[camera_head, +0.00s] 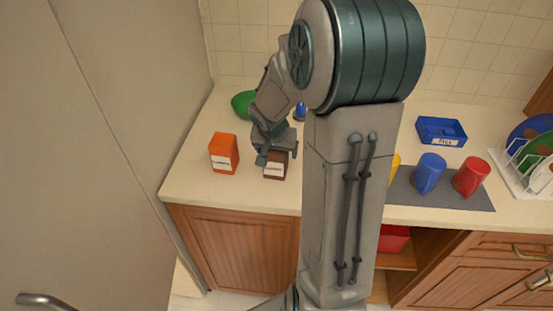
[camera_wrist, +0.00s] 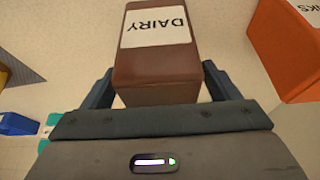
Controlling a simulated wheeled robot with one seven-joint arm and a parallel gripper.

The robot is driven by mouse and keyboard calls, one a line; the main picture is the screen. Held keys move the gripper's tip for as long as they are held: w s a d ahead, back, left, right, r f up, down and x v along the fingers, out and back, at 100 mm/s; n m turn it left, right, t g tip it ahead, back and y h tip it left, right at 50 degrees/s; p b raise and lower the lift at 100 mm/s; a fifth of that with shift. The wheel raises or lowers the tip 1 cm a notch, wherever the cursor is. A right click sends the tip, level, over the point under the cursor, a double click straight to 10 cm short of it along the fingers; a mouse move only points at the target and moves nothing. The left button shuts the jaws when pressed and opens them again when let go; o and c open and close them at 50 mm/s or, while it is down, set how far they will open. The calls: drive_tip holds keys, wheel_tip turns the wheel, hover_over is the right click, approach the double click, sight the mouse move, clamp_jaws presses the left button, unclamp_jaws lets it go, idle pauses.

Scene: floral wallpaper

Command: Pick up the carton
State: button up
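The brown carton (camera_wrist: 158,68) with a white DAIRY label stands between my gripper's fingers in the wrist view. In the head view the carton (camera_head: 276,163) stands on the counter, its upper part partly hidden by my gripper. My gripper (camera_wrist: 158,88) has its fingers spread wide, one on each side of the carton. The fingertips are very close to the carton's sides, with a thin gap showing on the right; contact on the left cannot be told. In the head view my gripper (camera_head: 268,152) is low over the carton.
An orange carton (camera_head: 224,154) stands close left of the brown one. A green bowl (camera_head: 243,104) and a blue item (camera_head: 300,111) are behind. Right of my arm are a blue box (camera_head: 441,131), blue mug (camera_head: 428,174), red mug (camera_head: 471,177) and dish rack (camera_head: 512,178).

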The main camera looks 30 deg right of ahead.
drive_tip(key=c, duration=1)
drive_tip(key=shift+c, duration=0.4)
drive_tip(key=shift+r, duration=0.15)
